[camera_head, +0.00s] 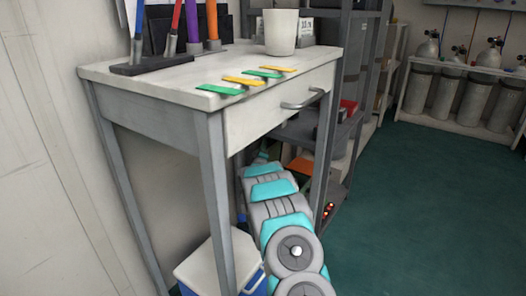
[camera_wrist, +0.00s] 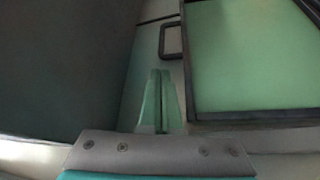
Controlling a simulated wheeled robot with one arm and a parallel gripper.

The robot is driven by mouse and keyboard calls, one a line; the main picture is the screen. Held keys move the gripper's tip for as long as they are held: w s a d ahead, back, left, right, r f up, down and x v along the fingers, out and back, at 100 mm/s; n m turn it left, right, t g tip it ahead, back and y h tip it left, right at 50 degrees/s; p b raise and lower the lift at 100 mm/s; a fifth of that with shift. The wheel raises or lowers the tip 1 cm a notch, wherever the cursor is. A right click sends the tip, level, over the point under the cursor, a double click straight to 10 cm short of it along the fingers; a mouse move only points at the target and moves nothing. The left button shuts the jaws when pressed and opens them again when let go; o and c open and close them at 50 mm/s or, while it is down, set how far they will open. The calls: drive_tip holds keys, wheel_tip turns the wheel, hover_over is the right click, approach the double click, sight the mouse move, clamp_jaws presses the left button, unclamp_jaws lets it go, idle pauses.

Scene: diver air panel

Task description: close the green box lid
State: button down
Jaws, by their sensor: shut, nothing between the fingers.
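A flat green panel (camera_wrist: 255,55) in a dark frame fills the upper right of the wrist view; I cannot tell whether it is the green box's lid or its inside. A small dark loop (camera_wrist: 172,39), like a handle or latch, sits at its left edge. My gripper (camera_wrist: 161,78) is shut and empty, its fingertips just left of the panel's lower left corner; contact cannot be judged. In the head view my arm (camera_head: 275,205) reaches under the table, and neither my gripper nor an identifiable green box shows there.
A white table (camera_head: 140,79) with a drawer stands over my arm; its legs are close. A white-lidded blue cooler (camera_head: 200,262) is on the floor at left. Dark shelves (camera_head: 345,130) stand behind. The teal floor (camera_head: 430,200) at right is clear.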

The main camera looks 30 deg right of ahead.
sight(268, 147)
drive_tip(key=shift+x, duration=1.75)
drive_tip(key=shift+s+d, duration=0.25)
drive_tip(key=shift+s, duration=0.55)
drive_tip(key=s+d+f+m+h, duration=0.1)
drive_tip(key=s+d+f+m, duration=0.1)
drive_tip(key=s, duration=0.4)
drive_tip(key=s+d+f+m+h, duration=0.1)
drive_tip(key=s+d+f+m, duration=0.2)
drive_tip(key=s, duration=0.3)
drive_tip(key=shift+s+d+f+m+h, duration=0.15)
drive_tip(key=shift+s+f+m+h, duration=0.2)
drive_tip(key=shift+f, duration=0.3)
